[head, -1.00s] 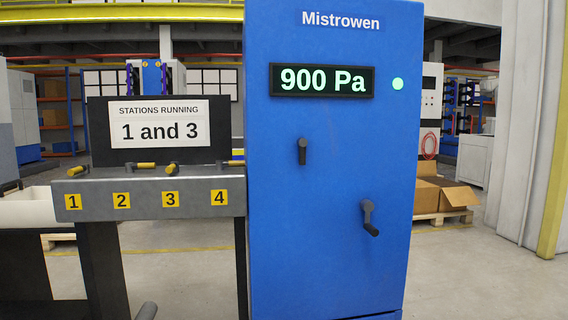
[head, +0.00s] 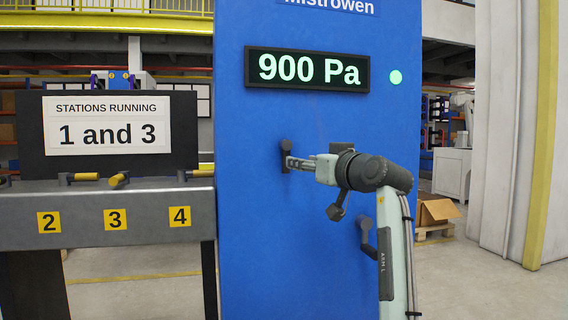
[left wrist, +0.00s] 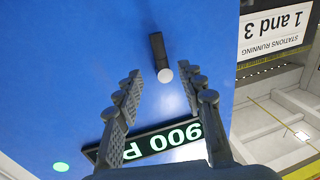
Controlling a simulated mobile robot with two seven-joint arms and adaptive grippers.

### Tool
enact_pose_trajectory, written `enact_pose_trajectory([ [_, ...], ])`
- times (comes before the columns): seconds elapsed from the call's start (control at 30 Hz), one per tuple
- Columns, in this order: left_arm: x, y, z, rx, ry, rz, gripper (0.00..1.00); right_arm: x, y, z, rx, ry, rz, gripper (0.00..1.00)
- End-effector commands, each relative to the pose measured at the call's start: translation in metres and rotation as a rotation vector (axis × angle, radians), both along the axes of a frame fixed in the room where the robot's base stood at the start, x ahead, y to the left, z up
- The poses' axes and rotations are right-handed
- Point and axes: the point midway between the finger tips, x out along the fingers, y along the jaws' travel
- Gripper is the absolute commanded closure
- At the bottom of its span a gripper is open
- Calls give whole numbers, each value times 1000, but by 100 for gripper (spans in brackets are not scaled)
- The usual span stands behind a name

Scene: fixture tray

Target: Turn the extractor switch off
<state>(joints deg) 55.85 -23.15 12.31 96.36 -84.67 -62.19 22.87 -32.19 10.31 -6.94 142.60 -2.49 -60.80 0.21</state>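The blue cabinet (head: 250,225) has a lit display (head: 307,69) reading 900 Pa and a lit green lamp (head: 396,77). Its upper dark lever (head: 285,147) points down; in the left wrist view the lever (left wrist: 158,48) shows its pale round end facing the camera. A lower dark lever (head: 364,225) is partly hidden by my arm. My left gripper (head: 291,163) is at the upper lever. In the left wrist view its fingers (left wrist: 160,73) are apart, with the lever's end between or just beyond the tips; contact cannot be told. My right gripper is not in view.
At left a grey bench (head: 100,205) carries yellow-handled levers above numbered tags. A sign (head: 107,123) above it reads stations running 1 and 3. Cardboard boxes (head: 437,210) on a pallet stand behind at right. Open floor lies right of the cabinet.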

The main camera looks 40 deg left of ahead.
Motion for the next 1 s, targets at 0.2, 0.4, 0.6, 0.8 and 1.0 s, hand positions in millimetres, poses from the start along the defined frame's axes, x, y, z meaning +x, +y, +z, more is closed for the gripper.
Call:
enact_pose_trajectory([
  [0.2, 13, 25, 3, -1, -2, 4, 61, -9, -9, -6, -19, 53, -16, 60],
  [0.4, 28, 52, 3, 1, -2, 3, 61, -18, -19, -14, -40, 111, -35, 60],
  [0.6, 36, 65, 1, 0, -2, 1, 61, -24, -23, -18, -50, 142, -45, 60],
  [0.8, 37, 66, 1, 0, -2, 1, 61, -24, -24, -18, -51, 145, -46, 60],
  [1.0, 37, 66, 1, 0, -2, 1, 77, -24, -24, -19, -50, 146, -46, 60],
])
